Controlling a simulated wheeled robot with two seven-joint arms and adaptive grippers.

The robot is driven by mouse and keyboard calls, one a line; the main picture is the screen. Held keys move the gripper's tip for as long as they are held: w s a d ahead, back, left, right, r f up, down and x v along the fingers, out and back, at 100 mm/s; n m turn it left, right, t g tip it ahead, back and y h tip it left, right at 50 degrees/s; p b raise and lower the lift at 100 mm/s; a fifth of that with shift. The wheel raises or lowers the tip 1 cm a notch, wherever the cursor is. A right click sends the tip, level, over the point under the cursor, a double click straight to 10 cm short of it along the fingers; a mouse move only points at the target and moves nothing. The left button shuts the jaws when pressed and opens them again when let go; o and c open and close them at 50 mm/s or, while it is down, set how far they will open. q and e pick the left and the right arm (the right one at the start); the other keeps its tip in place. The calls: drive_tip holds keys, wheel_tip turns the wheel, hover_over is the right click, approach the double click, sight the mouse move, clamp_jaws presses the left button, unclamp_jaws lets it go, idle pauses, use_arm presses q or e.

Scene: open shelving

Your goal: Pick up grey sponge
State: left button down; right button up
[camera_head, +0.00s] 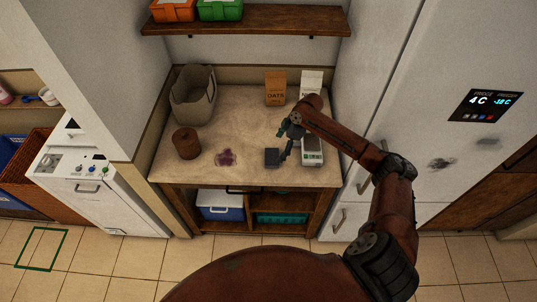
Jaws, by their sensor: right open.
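The grey sponge (272,158) is a small dark grey block lying flat on the countertop (240,123), near its front edge. My right gripper (284,143) is open just above and to the right of the sponge, with its fingers pointing left and down. I cannot tell whether a finger touches the sponge; no grip on it shows. My left gripper is not in view.
A kitchen scale (312,158) stands close right of the sponge. A purple stain (226,158) and brown canister (186,143) are to the left. An oats box (275,89), white carton (311,82) and beige bag (193,95) stand behind. The fridge (430,110) bounds the right.

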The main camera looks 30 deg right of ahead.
sight(273, 157)
drive_tip(key=x, duration=0.3)
drive_tip(key=shift+s+a+f, duration=0.1)
drive_tip(key=shift+f, duration=0.05)
drive_tip(key=x, duration=0.3)
drive_tip(key=shift+a+f, duration=0.1)
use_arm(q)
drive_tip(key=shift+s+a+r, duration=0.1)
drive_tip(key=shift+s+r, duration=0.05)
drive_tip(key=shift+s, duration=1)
use_arm(e)
drive_tip(key=c, duration=0.9)
